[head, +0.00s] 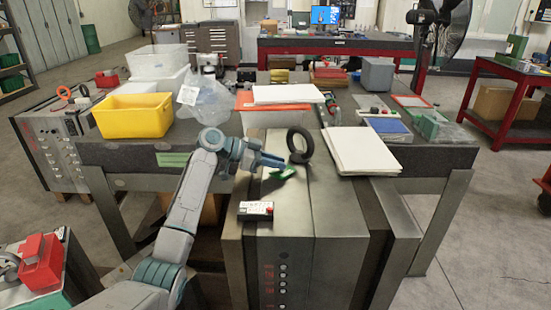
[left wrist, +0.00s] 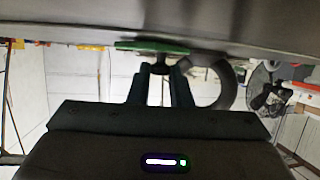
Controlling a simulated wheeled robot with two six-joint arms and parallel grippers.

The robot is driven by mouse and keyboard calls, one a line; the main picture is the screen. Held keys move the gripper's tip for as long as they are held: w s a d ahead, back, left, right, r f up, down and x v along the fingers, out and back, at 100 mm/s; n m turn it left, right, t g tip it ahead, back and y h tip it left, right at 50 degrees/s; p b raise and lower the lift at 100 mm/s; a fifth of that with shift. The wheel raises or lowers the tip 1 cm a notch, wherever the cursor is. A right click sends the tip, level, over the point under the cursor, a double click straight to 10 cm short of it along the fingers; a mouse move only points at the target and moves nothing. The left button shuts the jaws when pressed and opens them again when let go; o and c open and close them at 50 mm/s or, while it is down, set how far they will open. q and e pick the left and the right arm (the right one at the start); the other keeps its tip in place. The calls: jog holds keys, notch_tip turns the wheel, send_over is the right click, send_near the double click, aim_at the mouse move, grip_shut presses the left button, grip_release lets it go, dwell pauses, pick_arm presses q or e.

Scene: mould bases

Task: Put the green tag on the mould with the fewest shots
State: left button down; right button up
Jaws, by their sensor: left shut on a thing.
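My left gripper (head: 275,164) is shut on the green tag (head: 285,173), over the top of the middle grey steel mould (head: 335,225). In the left wrist view the fingertips (left wrist: 160,72) grip the tag (left wrist: 150,47) by its middle, close to a grey surface; I cannot tell if it touches. A dark lifting ring (head: 300,146) stands just beyond the tag. A small counter box with a red part (head: 256,210) sits on this mould's near edge. Another mould (head: 50,145) stands at the left, and a third (head: 50,290) at bottom left. My right gripper is out of view.
A dark workbench (head: 440,155) behind the middle mould carries a yellow bin (head: 133,114), clear bins and white sheets (head: 360,150). A red box (head: 40,262) sits on the bottom-left mould.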

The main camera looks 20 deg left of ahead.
pick_arm(q)
jog(key=shift+f, duration=0.1)
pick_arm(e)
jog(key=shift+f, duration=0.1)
pick_arm(q)
jog(key=c, duration=1.3)
grip_release()
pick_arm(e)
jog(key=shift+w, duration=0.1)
pick_arm(q)
jog(key=shift+s+a, duration=0.1)
jog(key=shift+a, duration=0.25)
jog(key=b+v, duration=0.3)
jog(key=v, duration=0.7)
jog(key=shift+s+a+r, duration=0.1)
jog(key=shift+a+r, duration=0.1)
jog(key=shift+r, duration=0.1)
jog(key=shift+s+a+r, duration=0.2)
jog(key=shift+a+r, duration=0.05)
jog(key=shift+a, duration=0.05)
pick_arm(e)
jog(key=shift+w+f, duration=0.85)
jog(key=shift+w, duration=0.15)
